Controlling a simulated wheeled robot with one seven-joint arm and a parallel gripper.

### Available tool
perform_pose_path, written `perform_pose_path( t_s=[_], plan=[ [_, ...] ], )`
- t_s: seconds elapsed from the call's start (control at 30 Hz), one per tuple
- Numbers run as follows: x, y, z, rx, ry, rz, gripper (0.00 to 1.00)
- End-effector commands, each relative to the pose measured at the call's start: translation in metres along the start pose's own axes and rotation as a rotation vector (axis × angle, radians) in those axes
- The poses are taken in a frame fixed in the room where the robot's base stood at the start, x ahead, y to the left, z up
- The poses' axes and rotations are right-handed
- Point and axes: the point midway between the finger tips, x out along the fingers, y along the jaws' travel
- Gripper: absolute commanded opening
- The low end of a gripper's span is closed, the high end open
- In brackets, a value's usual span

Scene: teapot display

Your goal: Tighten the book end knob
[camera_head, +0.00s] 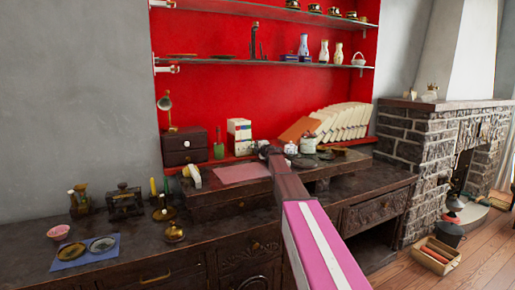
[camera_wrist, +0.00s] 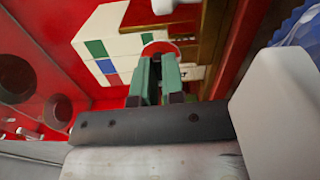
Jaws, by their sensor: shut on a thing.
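In the head view my gripper (camera_head: 262,149) reaches over the desk, just right of a small group of white books (camera_head: 239,128). The same books (camera_wrist: 105,45), with green, blue and red patches, lie beyond the fingers in the wrist view. The knob itself is too small to make out in the head view, and the book end's shape is unclear.
A white teapot (camera_head: 291,148) and a jar (camera_head: 307,146) stand close to the right of my gripper. A row of leaning books (camera_head: 340,122) is farther right. A drawer box (camera_head: 184,147), green bottle (camera_head: 219,150) and pink sheet (camera_head: 243,173) lie to the left.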

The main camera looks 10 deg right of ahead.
Motion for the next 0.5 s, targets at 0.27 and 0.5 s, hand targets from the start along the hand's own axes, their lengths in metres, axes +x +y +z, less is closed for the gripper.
perform_pose_path(
  t_s=[0.27,0.5],
  plan=[
    [-0.0007,-0.0008,0.0000,0.000,-0.001,-0.001,0.00],
    [-0.0005,-0.0005,0.0000,-0.001,0.000,-0.001,0.35]
  ],
)
